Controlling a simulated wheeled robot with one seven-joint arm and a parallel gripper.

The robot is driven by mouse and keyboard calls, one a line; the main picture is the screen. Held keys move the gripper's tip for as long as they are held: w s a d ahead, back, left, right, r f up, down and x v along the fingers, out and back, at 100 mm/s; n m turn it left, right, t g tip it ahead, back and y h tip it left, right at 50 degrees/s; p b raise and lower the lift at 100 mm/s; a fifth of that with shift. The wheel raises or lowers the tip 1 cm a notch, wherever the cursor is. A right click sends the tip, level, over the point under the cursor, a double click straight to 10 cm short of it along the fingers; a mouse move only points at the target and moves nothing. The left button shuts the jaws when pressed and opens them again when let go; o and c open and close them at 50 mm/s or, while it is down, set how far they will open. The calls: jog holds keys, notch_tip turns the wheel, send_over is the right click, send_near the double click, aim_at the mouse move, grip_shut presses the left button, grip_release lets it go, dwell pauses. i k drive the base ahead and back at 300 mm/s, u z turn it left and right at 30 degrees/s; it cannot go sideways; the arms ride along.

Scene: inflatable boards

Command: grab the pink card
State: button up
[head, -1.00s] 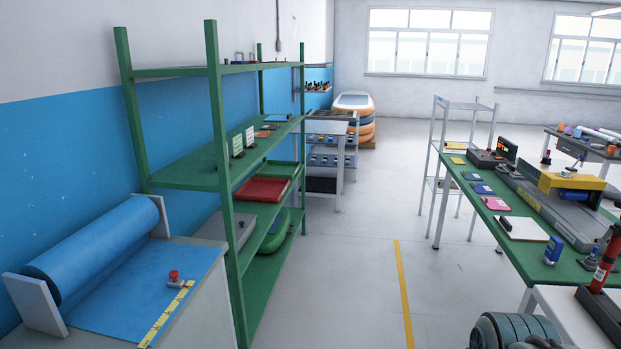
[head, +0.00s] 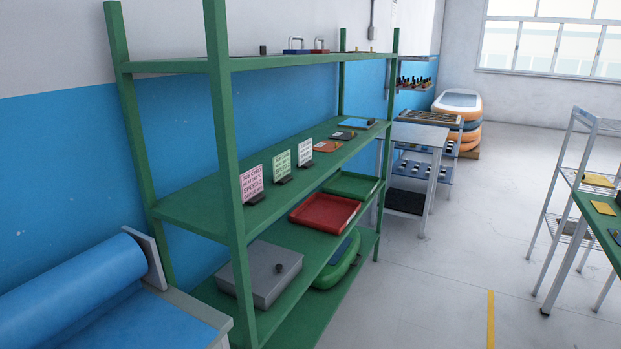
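The pink card (head: 252,183) stands upright in a small dark holder on the middle shelf of the green rack. It is the nearest of three cards in a row, with printed text on its face. A pale green card (head: 280,165) stands just right of it and a white card (head: 305,152) beyond that. The rack's front post stands just left of the pink card, and the card's face shows clear. My gripper is not in view.
The green rack (head: 227,200) has posts and shelves near the cards. Below are a grey box (head: 262,272), a red tray (head: 325,212) and a green tray (head: 352,185). A blue roll (head: 75,295) lies at lower left. The floor (head: 420,290) right of the rack is clear.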

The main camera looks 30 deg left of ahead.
aim_at(251, 181)
jog(key=i, duration=1.85)
jog(key=u, duration=2.45)
jog(key=i, duration=1)
jog(key=u, duration=0.05)
